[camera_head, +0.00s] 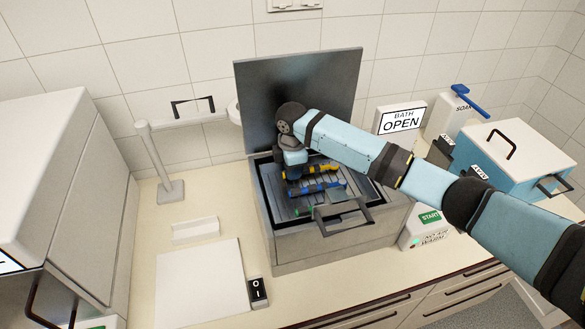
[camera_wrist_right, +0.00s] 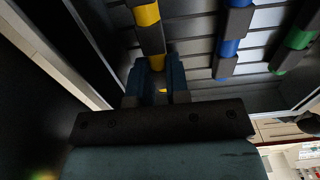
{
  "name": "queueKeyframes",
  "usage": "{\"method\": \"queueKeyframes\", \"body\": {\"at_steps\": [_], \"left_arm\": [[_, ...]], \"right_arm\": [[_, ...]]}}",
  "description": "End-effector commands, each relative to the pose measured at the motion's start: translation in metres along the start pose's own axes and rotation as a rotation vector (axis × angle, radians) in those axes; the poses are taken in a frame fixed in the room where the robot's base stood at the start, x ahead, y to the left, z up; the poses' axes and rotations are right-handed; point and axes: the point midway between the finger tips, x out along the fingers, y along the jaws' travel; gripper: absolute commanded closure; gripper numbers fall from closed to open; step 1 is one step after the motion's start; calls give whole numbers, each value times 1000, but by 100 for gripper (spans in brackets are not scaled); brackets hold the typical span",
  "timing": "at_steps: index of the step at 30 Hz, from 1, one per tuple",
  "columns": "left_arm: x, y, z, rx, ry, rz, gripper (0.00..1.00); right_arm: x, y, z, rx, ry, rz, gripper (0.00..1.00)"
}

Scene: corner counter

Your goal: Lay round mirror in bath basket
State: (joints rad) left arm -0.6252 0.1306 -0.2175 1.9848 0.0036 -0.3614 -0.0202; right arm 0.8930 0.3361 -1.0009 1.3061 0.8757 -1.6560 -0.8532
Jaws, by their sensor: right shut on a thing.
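The bath (camera_head: 330,243) is a grey box with its dark lid raised, beside a sign reading "BATH OPEN". The bath basket inside it has a slatted grey floor (camera_head: 345,204) and a dark front handle (camera_head: 347,222). My right gripper (camera_head: 292,176) reaches down inside and is shut on a dark tool with yellow bands (camera_head: 322,170); the fingers close on it in the wrist view (camera_wrist_right: 156,88). A blue-banded tool (camera_head: 318,189) and a green-banded tool (camera_wrist_right: 293,40) lie alongside. No round mirror head shows, so I cannot tell which tool is the mirror. My left gripper is out of view.
The raised lid (camera_head: 330,85) stands behind my right arm. A blue box with a white lid (camera_head: 515,150) and a soap container (camera_head: 449,114) stand at right. A white mat (camera_head: 200,282) lies front left, near a white stand (camera_head: 168,188).

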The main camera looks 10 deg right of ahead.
Motion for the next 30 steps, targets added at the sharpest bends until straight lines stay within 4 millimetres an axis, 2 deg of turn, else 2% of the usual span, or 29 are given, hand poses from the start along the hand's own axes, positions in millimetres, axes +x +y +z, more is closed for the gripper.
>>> {"method": "queueKeyframes", "body": {"at_steps": [10, 11, 12, 15, 30], "left_arm": [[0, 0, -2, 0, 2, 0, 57], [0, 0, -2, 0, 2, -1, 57], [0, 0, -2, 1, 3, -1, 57], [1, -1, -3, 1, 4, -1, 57], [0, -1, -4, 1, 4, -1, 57]], "right_arm": [[5, 0, 0, 0, 0, -1, 100], [6, 0, 0, 0, 0, -1, 82], [5, 0, 0, 0, 0, -1, 73], [5, 0, 0, 0, 0, 0, 54], [2, 1, 0, 1, 0, 3, 54]]}}
